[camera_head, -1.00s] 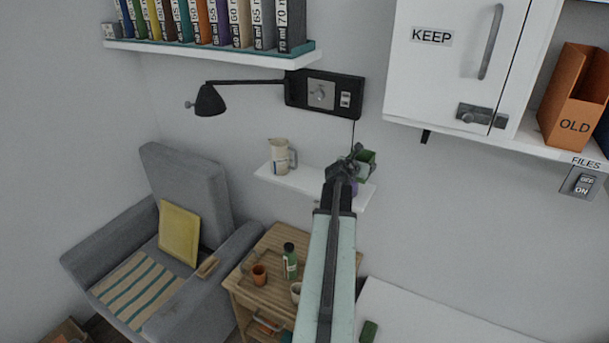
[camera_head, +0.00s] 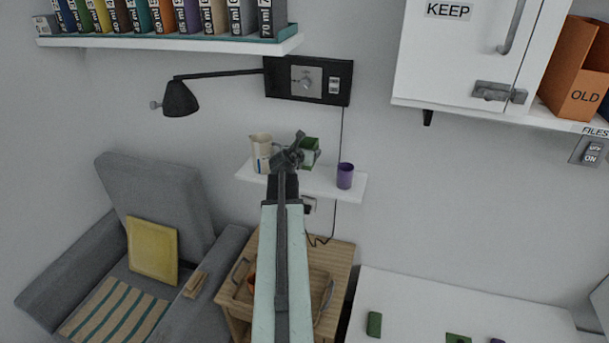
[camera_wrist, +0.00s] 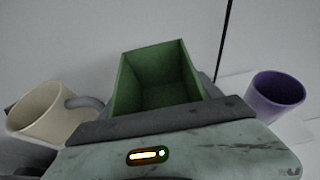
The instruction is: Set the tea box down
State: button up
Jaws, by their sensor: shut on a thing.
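The tea box is a small green open-topped box (camera_wrist: 158,85), and it also shows in the head view (camera_head: 311,146) with a pale patch on its side. My gripper (camera_head: 297,150) is shut on it, over the small white wall shelf (camera_head: 325,186). The box looks upright and empty in the wrist view. It is between a cream jug (camera_head: 261,152) on its left and a purple cup (camera_head: 345,175) on its right. My gripper and arm hide its lower part, and I cannot tell whether its base touches the shelf.
The jug's handle (camera_wrist: 88,104) is close to the box's left side. A gap separates the box from the purple cup. A black lamp (camera_head: 180,98) and a wall panel (camera_head: 308,80) are above the shelf. A wooden cart (camera_head: 340,255) stands below.

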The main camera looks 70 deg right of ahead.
aim_at(306, 175)
notch_tip(306, 175, down, 7)
jog(key=b, duration=0.5)
jog(key=shift+s+d+f, duration=0.1)
jog(key=shift+s, duration=0.05)
jog(key=shift+r, duration=0.25)
jog(key=shift+f, duration=0.1)
jog(key=o, duration=1.6)
jog(key=shift+c, duration=0.2)
